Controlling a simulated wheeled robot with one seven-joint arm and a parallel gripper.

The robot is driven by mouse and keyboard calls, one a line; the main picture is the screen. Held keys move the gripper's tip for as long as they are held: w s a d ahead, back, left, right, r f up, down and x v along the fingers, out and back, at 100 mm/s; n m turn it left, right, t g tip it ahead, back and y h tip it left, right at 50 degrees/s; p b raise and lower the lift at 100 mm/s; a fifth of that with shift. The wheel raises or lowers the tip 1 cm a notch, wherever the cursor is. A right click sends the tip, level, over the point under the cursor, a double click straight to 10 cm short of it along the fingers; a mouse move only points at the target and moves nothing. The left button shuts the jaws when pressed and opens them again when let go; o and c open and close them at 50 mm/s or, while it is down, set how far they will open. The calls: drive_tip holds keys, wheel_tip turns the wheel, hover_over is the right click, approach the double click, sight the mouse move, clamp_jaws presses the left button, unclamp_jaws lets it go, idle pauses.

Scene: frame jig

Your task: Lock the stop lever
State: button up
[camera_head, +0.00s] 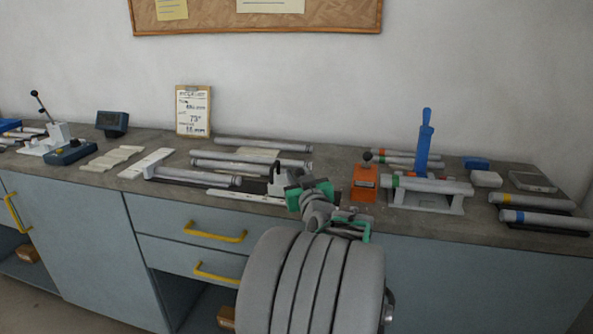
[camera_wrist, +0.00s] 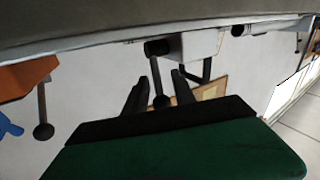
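The stop lever (camera_wrist: 155,77) is a thin grey rod with a black ball knob (camera_wrist: 161,102) in the wrist view. It hangs from a light grey stop block (camera_wrist: 200,44); that view looks upside down. My gripper (camera_wrist: 159,77) has its two dark fingers on either side of the lever, with gaps visible on both sides, so it is open. In the head view the dark stop piece (camera_head: 276,178) stands just left of my green and grey gripper (camera_head: 296,186).
An orange block (camera_head: 365,183) with a black-knobbed lever stands to the right, beside a blue-handled clamp (camera_head: 425,145) holding a tube. Several grey tubes (camera_head: 250,160) lie left of and behind my gripper. A clipboard (camera_head: 193,110) leans on the wall.

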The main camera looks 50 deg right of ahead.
drive_tip(key=shift+x, duration=1)
drive_tip(key=shift+s, duration=0.1)
clamp_jaws()
drive_tip(key=shift+f, duration=0.1)
idle(0.5)
